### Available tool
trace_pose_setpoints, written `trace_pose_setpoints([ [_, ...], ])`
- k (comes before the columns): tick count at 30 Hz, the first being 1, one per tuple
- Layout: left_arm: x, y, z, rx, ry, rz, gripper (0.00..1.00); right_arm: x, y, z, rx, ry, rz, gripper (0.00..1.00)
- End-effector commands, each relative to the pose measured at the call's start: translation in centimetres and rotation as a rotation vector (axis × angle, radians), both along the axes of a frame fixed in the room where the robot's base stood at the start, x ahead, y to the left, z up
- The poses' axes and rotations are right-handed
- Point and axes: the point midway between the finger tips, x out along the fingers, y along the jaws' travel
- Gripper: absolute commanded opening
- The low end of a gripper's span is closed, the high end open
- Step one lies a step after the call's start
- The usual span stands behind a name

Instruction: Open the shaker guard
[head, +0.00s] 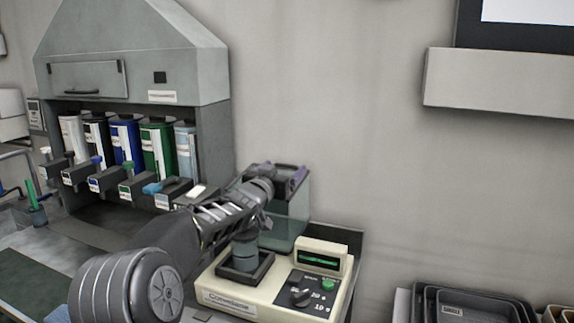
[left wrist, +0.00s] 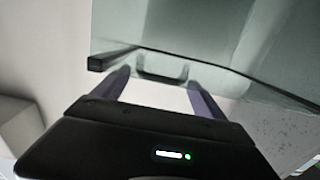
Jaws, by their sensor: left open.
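The shaker (head: 222,284) is a cream machine with a small green display, a knob and a green button. A dark cup holder (head: 245,262) sits on its top. The clear greenish guard (head: 288,222) stands upright at the back of the shaker, behind the cup holder. My left gripper (head: 275,173) is at the guard's upper part, its arm partly hiding the guard and holder. In the left wrist view, the open purple-grey fingers (left wrist: 157,80) point toward the glass, with a dark U-shaped handle (left wrist: 162,74) between their tips. Contact cannot be told. My right gripper is not in view.
A grey dispenser cabinet (head: 140,45) with several coloured canisters stands to the left. Dark stacked trays (head: 470,300) lie at the lower right. A wall box (head: 500,83) hangs at the upper right. The wall behind the shaker is close.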

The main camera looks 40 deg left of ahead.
Motion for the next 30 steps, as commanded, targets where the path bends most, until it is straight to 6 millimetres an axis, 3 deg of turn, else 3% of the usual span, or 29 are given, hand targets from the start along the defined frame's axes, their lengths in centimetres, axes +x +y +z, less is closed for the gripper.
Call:
trace_pose_setpoints([
  [6,2.5,0.8,0.0,-0.002,0.002,0.0,0.82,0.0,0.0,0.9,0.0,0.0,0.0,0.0],
  [16,2.9,0.9,0.0,-0.001,0.0,0.0,0.82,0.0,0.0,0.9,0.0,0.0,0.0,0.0],
  [30,2.9,0.8,0.0,-0.001,0.0,-0.001,0.43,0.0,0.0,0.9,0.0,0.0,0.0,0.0],
])
